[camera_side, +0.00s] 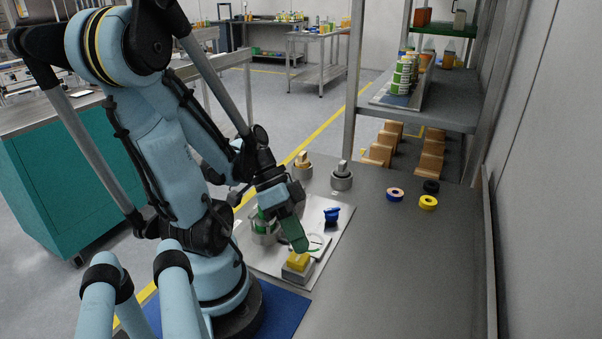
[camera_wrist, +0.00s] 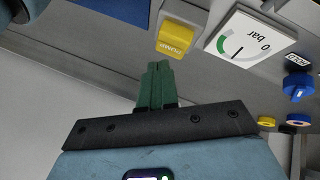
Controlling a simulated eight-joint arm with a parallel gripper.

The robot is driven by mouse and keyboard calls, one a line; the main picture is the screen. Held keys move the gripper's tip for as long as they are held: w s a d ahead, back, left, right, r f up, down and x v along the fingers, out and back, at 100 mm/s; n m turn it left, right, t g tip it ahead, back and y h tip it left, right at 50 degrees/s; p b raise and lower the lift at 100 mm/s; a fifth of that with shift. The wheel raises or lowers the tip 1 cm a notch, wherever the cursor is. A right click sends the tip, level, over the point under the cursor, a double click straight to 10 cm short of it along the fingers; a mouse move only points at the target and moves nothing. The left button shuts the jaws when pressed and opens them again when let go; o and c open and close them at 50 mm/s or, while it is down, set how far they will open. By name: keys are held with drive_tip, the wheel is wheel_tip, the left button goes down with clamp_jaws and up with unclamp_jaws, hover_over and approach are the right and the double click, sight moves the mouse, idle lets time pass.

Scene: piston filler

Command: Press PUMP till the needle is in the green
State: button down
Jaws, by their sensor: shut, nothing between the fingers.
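The yellow PUMP button (camera_side: 298,261) sits on a grey block on the light plate. It shows with its label in the wrist view (camera_wrist: 178,38). In the side view the gauge (camera_side: 317,243) is partly hidden by my gripper. My gripper (camera_wrist: 157,68) has its green fingers shut and empty, close to the button; I cannot tell whether they touch it.
A blue knob (camera_side: 331,214) stands behind the gauge, by a HOLD label (camera_wrist: 297,60) in the wrist view. Grey cylindrical parts (camera_side: 342,178) stand behind the plate. Tape rolls (camera_side: 428,203) lie to the right. The bench front right is clear.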

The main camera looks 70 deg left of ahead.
drive_tip(key=shift+f, duration=0.15)
idle(0.4)
drive_tip(key=shift+f, duration=0.3)
drive_tip(key=shift+f, duration=0.75)
idle(1.0)
drive_tip(key=shift+r, duration=1.2)
drive_tip(key=shift+r, duration=2.5)
